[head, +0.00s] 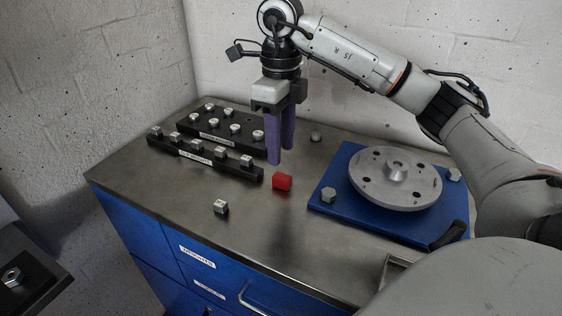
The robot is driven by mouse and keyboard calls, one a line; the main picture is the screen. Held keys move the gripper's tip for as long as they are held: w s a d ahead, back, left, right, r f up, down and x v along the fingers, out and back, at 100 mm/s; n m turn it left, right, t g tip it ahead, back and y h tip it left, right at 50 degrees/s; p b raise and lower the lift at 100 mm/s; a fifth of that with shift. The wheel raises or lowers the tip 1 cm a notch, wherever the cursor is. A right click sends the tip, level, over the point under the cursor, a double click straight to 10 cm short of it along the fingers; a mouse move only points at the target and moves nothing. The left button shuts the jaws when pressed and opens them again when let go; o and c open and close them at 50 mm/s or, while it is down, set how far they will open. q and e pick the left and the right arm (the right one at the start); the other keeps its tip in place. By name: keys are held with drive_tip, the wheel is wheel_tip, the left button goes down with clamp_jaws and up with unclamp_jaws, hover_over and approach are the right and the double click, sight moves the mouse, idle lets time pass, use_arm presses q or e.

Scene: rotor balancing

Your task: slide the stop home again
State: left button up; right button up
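A small red block (282,181) sits on the grey bench top, left of the blue base plate (335,205). No part is marked as the stop, and I cannot tell whether this block is it. A grey metal rotor disc (425,188) with holes and a central hub lies over the blue plate. My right gripper (281,156) points down with two purple fingers, above and slightly behind the red block. It looks open and empty, its fingertips apart from the block. My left gripper is not in view.
Black racks (252,171) with several metal weights stand at the back left. A small metal weight (221,207) lies alone in front. Hex bolt heads (328,194) rise at the plate's corners. A black handle (449,236) is at its front right.

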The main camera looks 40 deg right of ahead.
sight(283, 175)
wheel_tip(283, 175, up, 3)
drive_tip(key=shift+f, duration=0.15)
wheel_tip(283, 175, down, 11)
drive_tip(key=shift+r, duration=0.2)
drive_tip(key=shift+w+d+r, duration=0.1)
drive_tip(key=shift+w+d, duration=0.1)
drive_tip(key=shift+d, duration=0.35)
drive_tip(key=shift+a, duration=0.1)
